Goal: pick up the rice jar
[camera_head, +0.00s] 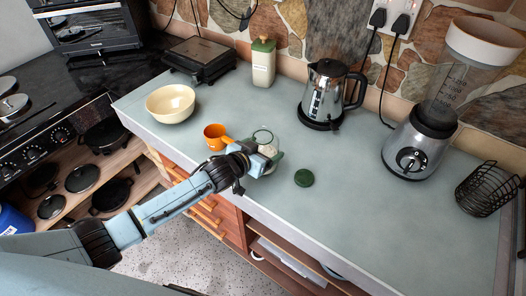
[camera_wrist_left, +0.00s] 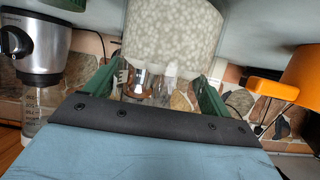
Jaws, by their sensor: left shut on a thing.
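The rice jar is a clear glass jar with pale rice in it; its glass rim (camera_head: 263,136) shows just behind my left gripper in the head view. My left gripper (camera_head: 266,160) reaches in from the left and is shut on the jar. In the left wrist view the speckled rice-filled jar (camera_wrist_left: 172,35) sits between the green fingers of the left gripper (camera_wrist_left: 158,92). The gripper hides much of the jar in the head view, so I cannot tell whether its base touches the counter. My right gripper is not in view.
A round green lid (camera_head: 304,178) lies right of the jar. An orange cup (camera_head: 215,136) stands close on the left, with a cream bowl (camera_head: 171,103) beyond. A kettle (camera_head: 325,92), blender (camera_head: 416,145) and wire basket (camera_head: 487,189) stand behind and right. The front right counter is clear.

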